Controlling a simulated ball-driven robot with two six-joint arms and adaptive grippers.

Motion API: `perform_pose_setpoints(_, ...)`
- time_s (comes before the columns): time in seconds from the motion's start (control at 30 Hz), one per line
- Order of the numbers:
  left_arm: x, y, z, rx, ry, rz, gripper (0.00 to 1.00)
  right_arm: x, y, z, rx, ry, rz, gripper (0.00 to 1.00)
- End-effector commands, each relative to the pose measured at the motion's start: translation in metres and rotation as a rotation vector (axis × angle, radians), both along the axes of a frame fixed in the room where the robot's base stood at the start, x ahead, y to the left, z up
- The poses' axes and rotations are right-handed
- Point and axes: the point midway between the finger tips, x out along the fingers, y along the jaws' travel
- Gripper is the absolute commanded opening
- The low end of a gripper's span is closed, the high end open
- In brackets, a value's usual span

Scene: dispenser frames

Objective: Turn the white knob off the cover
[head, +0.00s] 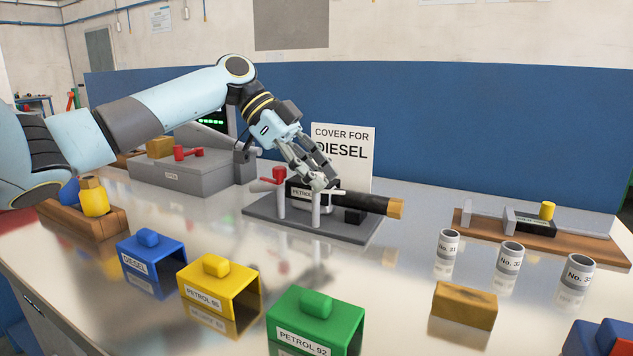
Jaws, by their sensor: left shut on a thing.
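My left gripper (318,182) reaches down from the left arm to the dark dispenser at the middle of the table. It is shut at the top of the cover, on what looks like the white knob, which the fingers mostly hide. The black cover (301,194) carries a label that starts with "PETROL". It sits around a dark cylinder with a brass end (396,208), on a grey base plate (262,214) with white posts. My right gripper is not in view.
A "COVER FOR DIESEL" sign (357,138) stands behind. Blue (150,265), yellow (218,290) and green (312,325) covers stand in front. Labelled cans (509,262) and a brass block (465,306) are at right. A red-handled grey fixture (172,175) stands at back left.

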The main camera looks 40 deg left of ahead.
Motion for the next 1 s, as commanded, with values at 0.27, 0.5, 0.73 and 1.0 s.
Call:
perform_pose_setpoints(0.27, -0.0004, 0.0003, -0.0013, 0.002, 0.003, -0.088, 0.00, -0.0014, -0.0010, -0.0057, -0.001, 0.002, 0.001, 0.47)
perform_pose_setpoints(0.5, -0.0010, 0.0007, -0.0011, 0.003, 0.005, -0.107, 0.00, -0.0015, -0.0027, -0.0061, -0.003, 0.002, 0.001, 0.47)
perform_pose_setpoints(0.73, -0.0011, 0.0008, -0.0013, 0.003, 0.006, -0.107, 0.00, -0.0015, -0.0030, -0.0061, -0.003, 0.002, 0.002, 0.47)
perform_pose_setpoints(1.0, -0.0008, 0.0007, -0.0010, 0.004, 0.004, -0.106, 0.47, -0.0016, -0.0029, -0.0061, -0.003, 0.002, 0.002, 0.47)
